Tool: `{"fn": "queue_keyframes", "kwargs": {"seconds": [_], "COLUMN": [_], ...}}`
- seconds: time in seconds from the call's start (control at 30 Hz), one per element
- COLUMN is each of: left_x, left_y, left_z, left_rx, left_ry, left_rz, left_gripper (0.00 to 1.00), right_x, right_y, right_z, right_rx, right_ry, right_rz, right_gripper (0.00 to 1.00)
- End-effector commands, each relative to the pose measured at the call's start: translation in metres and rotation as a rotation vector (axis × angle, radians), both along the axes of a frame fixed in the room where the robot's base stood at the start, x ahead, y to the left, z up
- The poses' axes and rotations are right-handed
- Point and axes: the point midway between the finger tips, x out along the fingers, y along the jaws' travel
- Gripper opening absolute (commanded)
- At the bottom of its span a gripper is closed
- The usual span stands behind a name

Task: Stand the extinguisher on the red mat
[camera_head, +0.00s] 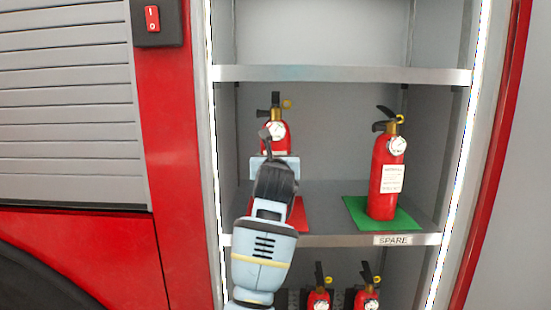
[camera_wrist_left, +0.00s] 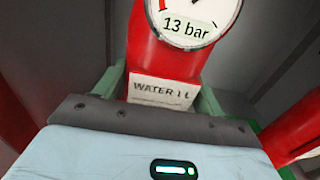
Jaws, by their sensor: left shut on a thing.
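A red extinguisher (camera_head: 275,136) with a black handle and round gauge is upright above the left part of the middle shelf. In the left wrist view this extinguisher (camera_wrist_left: 162,68) shows a 13 bar gauge and a "WATER 1 L" label. My left gripper (camera_head: 272,158) is shut on it from the front, with a finger on each side of the body. The red mat (camera_head: 299,215) lies on the shelf, partly behind my left arm. My arm hides the extinguisher's base, so I cannot tell whether it touches the mat. My right gripper is not in view.
Another extinguisher (camera_head: 386,170) stands on a green mat (camera_head: 354,209) to the right, above a "SPARE" label (camera_head: 392,240). An upper shelf (camera_head: 340,75) runs overhead. Several extinguishers (camera_head: 318,299) are below. The cabinet's left wall (camera_head: 222,150) is close to my left gripper.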

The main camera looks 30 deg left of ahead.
Motion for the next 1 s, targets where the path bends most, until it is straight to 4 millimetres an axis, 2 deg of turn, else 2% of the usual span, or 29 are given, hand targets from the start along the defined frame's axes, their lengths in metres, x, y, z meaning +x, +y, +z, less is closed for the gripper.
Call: {"fn": "queue_keyframes", "kwargs": {"seconds": [0.03, 0.3, 0.73, 0.77, 0.9, 1.0], "left_x": [-0.002, -0.003, -0.002, -0.001, -0.001, 0.000], "left_y": [0.000, 0.000, -0.001, 0.000, 0.000, 0.000], "left_z": [0.005, -0.020, -0.025, -0.032, -0.032, -0.033], "left_rx": [0.007, 0.007, 0.007, 0.000, 0.000, -0.001], "left_ry": [-0.017, -0.018, -0.018, -0.001, 0.000, 0.001], "left_rz": [0.000, 0.000, 0.000, 0.000, 0.000, 0.000], "left_gripper": [0.00, 0.00, 0.00, 0.73, 0.91, 0.91], "right_x": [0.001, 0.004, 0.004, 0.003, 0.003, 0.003], "right_y": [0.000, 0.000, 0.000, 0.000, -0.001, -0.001], "right_z": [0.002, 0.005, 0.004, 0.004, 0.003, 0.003], "right_rx": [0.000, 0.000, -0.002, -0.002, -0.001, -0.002], "right_ry": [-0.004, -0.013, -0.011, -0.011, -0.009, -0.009], "right_rz": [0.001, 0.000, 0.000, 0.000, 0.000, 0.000], "right_gripper": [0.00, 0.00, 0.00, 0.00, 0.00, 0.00]}}
